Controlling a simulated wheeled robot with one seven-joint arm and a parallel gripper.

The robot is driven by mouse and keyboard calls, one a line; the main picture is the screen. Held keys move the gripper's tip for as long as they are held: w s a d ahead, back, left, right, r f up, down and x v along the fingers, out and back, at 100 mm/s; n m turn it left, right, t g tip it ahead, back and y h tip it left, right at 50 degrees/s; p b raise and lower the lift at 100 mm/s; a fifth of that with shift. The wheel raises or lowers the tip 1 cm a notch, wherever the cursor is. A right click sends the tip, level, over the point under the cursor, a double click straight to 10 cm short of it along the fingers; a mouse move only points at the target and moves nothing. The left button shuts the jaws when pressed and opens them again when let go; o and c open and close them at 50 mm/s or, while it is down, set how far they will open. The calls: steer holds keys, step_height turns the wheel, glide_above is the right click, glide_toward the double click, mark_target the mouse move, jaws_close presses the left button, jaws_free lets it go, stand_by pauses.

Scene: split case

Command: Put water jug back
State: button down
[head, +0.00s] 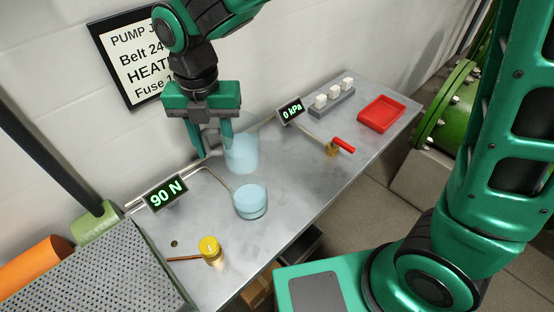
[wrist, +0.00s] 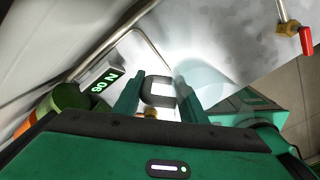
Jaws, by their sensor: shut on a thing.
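The water jug (head: 242,153) is a translucent pale blue vessel on the rear half of the metal bench, near the wall. My gripper (head: 210,143) is at the jug's left side, pointing down, shut on its grey handle. In the wrist view the squarish handle (wrist: 160,90) lies between the two fingers (wrist: 157,105), with the jug body (wrist: 203,82) to its right. The jug looks upright. I cannot tell whether its base touches the bench. A second pale blue round vessel (head: 250,202) stands in front of it.
The bench (head: 300,190) carries a "90 N" display (head: 167,192), a yellow-topped brass piece (head: 210,250), a "0 kPa" display (head: 291,110), a red-handled valve (head: 338,147), a grey rack with white blocks (head: 333,97) and a red tray (head: 381,113). A bent pipe runs beside the jug.

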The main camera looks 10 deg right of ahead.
steer(key=w+d+f, duration=0.2)
steer(key=d, duration=0.1)
steer(key=w+d+f, duration=0.2)
steer(key=d, duration=0.1)
steer(key=w+d+f, duration=0.3)
steer(key=shift+w, duration=0.1)
steer(key=shift+f, duration=2)
steer(key=shift+f, duration=0.1)
steer(key=c, duration=1.1)
jaws_free()
step_height(320, 180, up, 12)
steer(key=shift+d, duration=0.1)
